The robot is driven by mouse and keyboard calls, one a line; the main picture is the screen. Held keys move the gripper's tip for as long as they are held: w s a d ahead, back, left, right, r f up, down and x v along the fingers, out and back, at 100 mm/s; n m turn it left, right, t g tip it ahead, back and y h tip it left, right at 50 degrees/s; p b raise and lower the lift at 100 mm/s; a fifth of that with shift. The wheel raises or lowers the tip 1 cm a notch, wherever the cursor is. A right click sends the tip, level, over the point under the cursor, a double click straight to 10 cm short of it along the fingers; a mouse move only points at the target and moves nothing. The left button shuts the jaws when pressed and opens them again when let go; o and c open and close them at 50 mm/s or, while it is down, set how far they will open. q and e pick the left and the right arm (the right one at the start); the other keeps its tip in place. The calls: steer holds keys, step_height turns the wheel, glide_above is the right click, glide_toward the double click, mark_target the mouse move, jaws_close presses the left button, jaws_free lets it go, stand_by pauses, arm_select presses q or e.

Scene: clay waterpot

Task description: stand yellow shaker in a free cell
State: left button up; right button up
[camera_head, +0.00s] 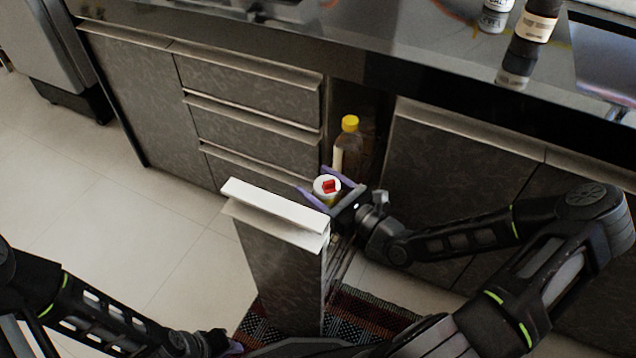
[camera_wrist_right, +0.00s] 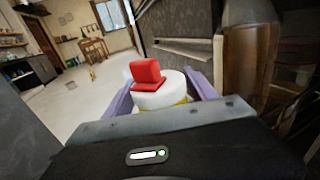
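The yellow shaker (camera_head: 327,186) has a white lid with a red cap; a little yellow shows below the lid. It is upright at the pulled-out cabinet unit, just behind its front panel (camera_head: 275,208). My right gripper (camera_head: 322,194) has its purple fingers on both sides of the shaker. In the right wrist view the shaker (camera_wrist_right: 160,91) sits between the fingers, which appear to press on it. The cells of the unit are mostly hidden behind the panel and my right arm. My left gripper (camera_head: 234,347) is at the bottom edge, its fingers mostly hidden.
A bottle with a yellow cap (camera_head: 348,143) stands close behind the shaker, in the cabinet opening. Closed drawers (camera_head: 250,120) are on the left. Two containers, one of them a dark bottle (camera_head: 533,35), stand on the counter. A striped rug (camera_head: 360,312) lies below.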

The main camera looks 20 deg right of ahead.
mark_target(336, 197)
steer(key=shift+o, duration=1)
steer(key=p+v, duration=0.2)
steer(key=v, duration=0.4)
steer(key=shift+s+d, duration=0.1)
steer(key=shift+s, duration=0.2)
steer(key=shift+s+d, duration=0.2)
steer(key=shift+s, duration=0.35)
